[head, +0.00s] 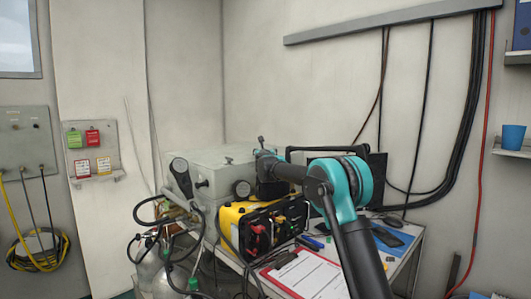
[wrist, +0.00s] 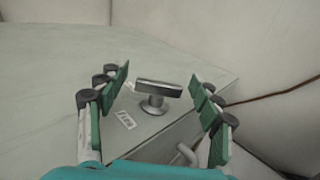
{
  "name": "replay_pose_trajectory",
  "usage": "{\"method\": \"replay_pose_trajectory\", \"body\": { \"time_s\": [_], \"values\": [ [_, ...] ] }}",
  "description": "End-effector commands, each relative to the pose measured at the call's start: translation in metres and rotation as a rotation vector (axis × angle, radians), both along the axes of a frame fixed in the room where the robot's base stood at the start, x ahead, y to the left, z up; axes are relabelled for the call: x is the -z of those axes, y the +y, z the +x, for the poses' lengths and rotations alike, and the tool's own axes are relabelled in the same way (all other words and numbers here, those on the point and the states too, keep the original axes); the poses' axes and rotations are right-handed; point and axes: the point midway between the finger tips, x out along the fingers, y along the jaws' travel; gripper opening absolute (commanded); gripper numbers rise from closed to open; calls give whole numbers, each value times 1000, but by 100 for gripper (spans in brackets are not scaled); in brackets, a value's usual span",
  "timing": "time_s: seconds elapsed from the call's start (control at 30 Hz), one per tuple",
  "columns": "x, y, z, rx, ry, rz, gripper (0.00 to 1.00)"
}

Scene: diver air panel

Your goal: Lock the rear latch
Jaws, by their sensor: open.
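The rear latch (wrist: 157,95) is a grey metal bar handle on a short round post, on top of the pale grey panel box. In the wrist view it stands between the fingers of my gripper (wrist: 157,86), ahead of the palm, with a gap on both sides. My gripper is open and touches nothing that I can see. A small white label (wrist: 125,119) lies beside the latch's post. In the head view my gripper (head: 262,150) is at the right end of the grey box (head: 215,161), and my arm hides most of the latch area.
A yellow and black case (head: 232,215) stands in front of the box. A red clipboard (head: 300,277) lies on the table's front. Hoses and gas bottles (head: 168,276) crowd the left. Walls close off the back, with cables (head: 462,120) hanging at the right.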

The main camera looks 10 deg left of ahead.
Motion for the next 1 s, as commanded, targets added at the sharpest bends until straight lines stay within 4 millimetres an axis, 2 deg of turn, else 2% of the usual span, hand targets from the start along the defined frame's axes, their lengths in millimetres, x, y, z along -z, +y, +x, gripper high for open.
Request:
{"method": "replay_pose_trajectory", "body": {
  "time_s": [0.37, 0.77, 1.0],
  "values": [
    [0, 0, 4, 0, 0, 0, 64],
    [0, 0, 4, 0, 0, 0, 15],
    [0, 2, 4, 62, 0, 0, 14]
  ]
}}
